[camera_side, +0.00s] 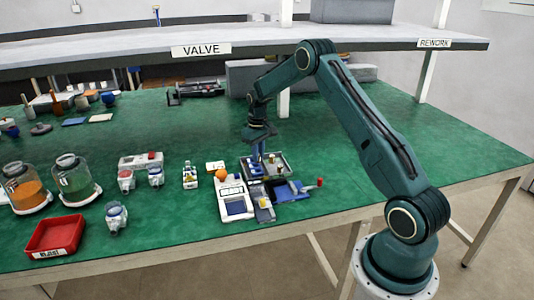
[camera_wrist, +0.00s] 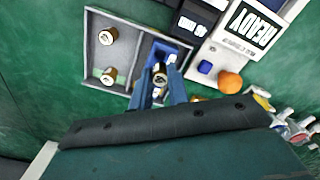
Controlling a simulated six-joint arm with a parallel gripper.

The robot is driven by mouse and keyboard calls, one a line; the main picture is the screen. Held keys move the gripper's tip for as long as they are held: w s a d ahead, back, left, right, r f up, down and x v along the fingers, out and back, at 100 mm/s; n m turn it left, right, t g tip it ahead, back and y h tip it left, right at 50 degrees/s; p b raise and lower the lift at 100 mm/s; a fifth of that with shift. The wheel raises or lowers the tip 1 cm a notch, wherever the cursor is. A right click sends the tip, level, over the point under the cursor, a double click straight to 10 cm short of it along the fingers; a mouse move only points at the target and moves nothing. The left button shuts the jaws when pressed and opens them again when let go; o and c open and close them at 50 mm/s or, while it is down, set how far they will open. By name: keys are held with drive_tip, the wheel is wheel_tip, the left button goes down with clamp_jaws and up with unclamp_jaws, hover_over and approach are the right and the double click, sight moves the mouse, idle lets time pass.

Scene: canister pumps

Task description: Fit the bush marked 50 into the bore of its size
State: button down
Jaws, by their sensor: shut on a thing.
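My gripper (camera_wrist: 160,88) has its two blue fingers shut on a small bush (camera_wrist: 160,76) with a dark top and a brownish side. The marking on this bush is too small to read. The gripper points down over a grey divided tray (camera_wrist: 88,50); in the side view, my gripper (camera_side: 257,152) is above the tray's left part. Two other bushes, one farther (camera_wrist: 107,37) and one nearer (camera_wrist: 110,75), stand apart in the tray's wide compartment, with white marked tops I cannot read. I cannot tell whether the held bush touches the tray floor. No bore is clearly recognisable.
In the side view, a blue piece (camera_side: 292,190) and a red-topped item (camera_side: 320,182) lie to the right. Green table is free behind.

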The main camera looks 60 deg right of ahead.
drive_tip(key=shift+f, duration=0.45)
drive_tip(key=shift+f, duration=2.15)
drive_tip(key=shift+f, duration=0.1)
